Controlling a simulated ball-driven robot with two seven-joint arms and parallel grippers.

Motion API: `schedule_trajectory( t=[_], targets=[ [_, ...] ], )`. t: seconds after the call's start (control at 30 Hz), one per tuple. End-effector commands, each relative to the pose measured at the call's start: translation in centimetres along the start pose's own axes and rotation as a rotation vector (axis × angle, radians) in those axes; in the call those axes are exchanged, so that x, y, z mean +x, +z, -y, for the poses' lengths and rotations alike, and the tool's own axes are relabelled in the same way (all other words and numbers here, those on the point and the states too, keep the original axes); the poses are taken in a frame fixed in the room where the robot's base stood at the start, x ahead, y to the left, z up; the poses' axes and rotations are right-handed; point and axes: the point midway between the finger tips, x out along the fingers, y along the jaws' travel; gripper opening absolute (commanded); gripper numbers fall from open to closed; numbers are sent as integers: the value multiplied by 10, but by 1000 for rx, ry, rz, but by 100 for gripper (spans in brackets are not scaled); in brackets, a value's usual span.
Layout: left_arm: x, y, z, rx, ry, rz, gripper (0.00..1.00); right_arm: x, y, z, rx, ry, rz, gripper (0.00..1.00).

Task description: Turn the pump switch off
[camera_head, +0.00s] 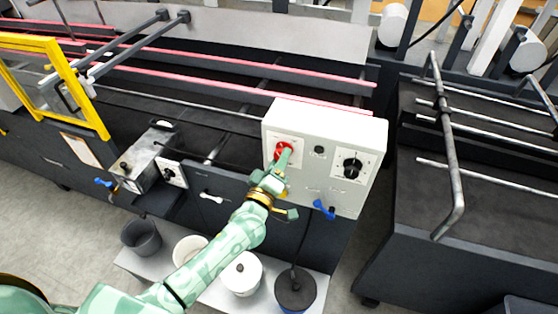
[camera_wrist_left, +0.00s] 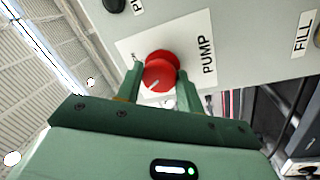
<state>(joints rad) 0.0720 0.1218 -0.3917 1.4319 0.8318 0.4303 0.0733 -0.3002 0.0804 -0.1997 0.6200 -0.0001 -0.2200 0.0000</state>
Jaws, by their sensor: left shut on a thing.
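The pump switch is a round red knob (camera_wrist_left: 160,72) with a white mark, on a white plate labelled PUMP in the left wrist view. In the head view the red knob (camera_head: 283,150) sits on the left of a light grey control box (camera_head: 320,190), partly hidden by my gripper. My left gripper (camera_head: 282,160) reaches the knob from the front. In the left wrist view its two green fingers (camera_wrist_left: 158,85) stand on either side of the knob, shut on it. My right gripper is not in view.
The box also bears a black dial (camera_head: 352,167) and a small black button (camera_head: 319,151). A blue-handled valve (camera_head: 324,209) is below. Buckets, including a white lidded one (camera_head: 242,273), stand on a low shelf. A metal rail (camera_head: 447,150) stands at right.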

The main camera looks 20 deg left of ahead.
Motion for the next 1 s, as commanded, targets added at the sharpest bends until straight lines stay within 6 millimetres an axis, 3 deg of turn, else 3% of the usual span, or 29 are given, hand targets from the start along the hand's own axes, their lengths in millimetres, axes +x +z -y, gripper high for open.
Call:
schedule_trajectory(
  t=[0.3,0.8,0.83,0.9,1.0],
  targets=[
    [1,0,-1,-107,0,-19,14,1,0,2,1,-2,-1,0],
    [1,-1,-1,-127,-1,-22,14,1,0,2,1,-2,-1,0],
    [1,-1,-1,-127,-1,-22,40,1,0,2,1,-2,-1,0],
    [1,-1,-1,-126,-1,-22,58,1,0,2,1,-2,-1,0],
    [0,0,-1,-125,-1,-21,58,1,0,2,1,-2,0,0]
  ],
)
